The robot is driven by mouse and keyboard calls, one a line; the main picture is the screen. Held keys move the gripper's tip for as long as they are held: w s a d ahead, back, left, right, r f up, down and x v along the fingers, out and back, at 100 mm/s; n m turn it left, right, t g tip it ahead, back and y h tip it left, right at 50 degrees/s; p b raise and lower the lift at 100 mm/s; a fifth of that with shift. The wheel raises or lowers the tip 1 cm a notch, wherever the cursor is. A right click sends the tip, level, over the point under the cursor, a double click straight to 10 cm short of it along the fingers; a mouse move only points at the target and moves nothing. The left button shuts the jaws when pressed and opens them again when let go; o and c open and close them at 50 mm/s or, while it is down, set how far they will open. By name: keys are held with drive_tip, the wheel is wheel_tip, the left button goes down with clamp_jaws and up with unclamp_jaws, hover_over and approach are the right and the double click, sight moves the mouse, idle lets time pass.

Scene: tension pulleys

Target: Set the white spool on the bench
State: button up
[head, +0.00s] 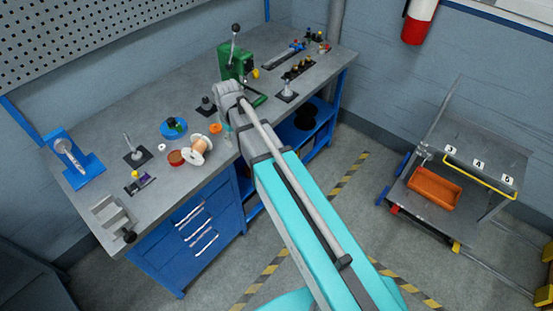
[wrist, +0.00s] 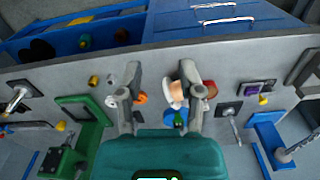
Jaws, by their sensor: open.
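The white spool (head: 203,145) has white flanges and a copper-coloured winding. In the head view it appears to lie on its side on the grey bench (head: 160,112), near the front edge, beside a reddish-brown round piece (head: 176,158). In the wrist view the spool (wrist: 174,100) shows just inside the right finger, which partly covers that area. My gripper (wrist: 161,82) is open, with nothing held between its fingers, and appears to be above the bench.
An orange ring (head: 215,128), a blue round piece (head: 173,127) and a black-based post (head: 206,105) stand near the spool. A green press (head: 238,62) rises farther right. A blue stand (head: 75,160) is at the left. Bare bench lies behind the blue piece.

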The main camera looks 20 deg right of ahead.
drive_tip(key=s+d+m, duration=0.5)
drive_tip(key=s+d, duration=0.6)
drive_tip(key=s, duration=0.2)
drive_tip(key=shift+m, duration=0.4)
wheel_tip(320, 180, down, 9)
drive_tip(key=b, duration=0.9)
